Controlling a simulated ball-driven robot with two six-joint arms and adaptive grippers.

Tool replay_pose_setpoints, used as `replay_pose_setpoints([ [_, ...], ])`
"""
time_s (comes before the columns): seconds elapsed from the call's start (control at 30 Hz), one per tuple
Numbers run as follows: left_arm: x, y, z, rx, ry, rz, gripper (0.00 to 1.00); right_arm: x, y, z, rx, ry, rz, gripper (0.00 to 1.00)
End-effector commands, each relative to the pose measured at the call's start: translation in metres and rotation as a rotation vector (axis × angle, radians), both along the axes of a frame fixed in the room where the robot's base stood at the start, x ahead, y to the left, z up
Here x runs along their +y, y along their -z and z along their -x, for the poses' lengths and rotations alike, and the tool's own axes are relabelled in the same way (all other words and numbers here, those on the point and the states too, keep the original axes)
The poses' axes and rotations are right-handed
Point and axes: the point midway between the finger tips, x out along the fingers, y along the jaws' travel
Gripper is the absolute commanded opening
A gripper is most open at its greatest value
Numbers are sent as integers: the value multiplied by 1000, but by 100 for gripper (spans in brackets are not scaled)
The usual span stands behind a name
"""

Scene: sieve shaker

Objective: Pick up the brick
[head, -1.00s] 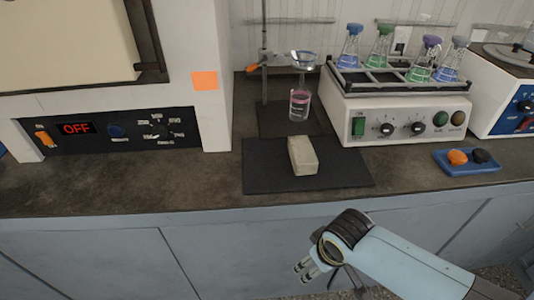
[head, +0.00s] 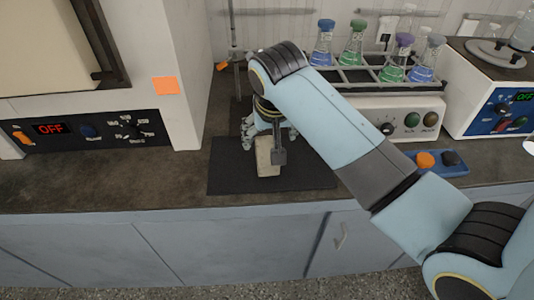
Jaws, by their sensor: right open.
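The beige brick (head: 265,165) lies on a black mat (head: 230,178) on the dark bench top. Its far part is hidden by my right gripper. My right gripper (head: 266,150) is over the brick, pointing down, with fingers showing on the left and right of it. The gripper is open; I cannot tell whether the fingers touch the brick. My left gripper is not in view.
A shaker (head: 405,106) with several coloured flasks stands behind my arm. A blue tray (head: 440,170) with an orange and a black stopper lies to the right. An oven (head: 185,110) stands at the left. The bench front edge (head: 150,208) is close to the mat.

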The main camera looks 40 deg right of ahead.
Motion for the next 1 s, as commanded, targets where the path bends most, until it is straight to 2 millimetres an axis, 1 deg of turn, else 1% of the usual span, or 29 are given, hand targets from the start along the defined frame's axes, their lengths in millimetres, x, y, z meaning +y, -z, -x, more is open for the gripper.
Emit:
replay_pose_setpoints([
  [0.03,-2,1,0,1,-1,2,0,-1,5,-6,0,6,0,80],
  [0.2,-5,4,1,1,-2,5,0,-7,33,-16,1,11,-1,80],
  [0.3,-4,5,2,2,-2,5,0,-9,44,-20,0,10,0,80],
  [0.47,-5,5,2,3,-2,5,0,-11,55,-24,-1,9,0,80],
  [0.73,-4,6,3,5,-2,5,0,-19,92,-36,-1,10,-2,80],
  [0.83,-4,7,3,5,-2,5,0,-20,98,-38,-1,10,-2,80],
  [1.0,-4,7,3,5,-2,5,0,-20,98,-39,-2,9,-2,80],
])
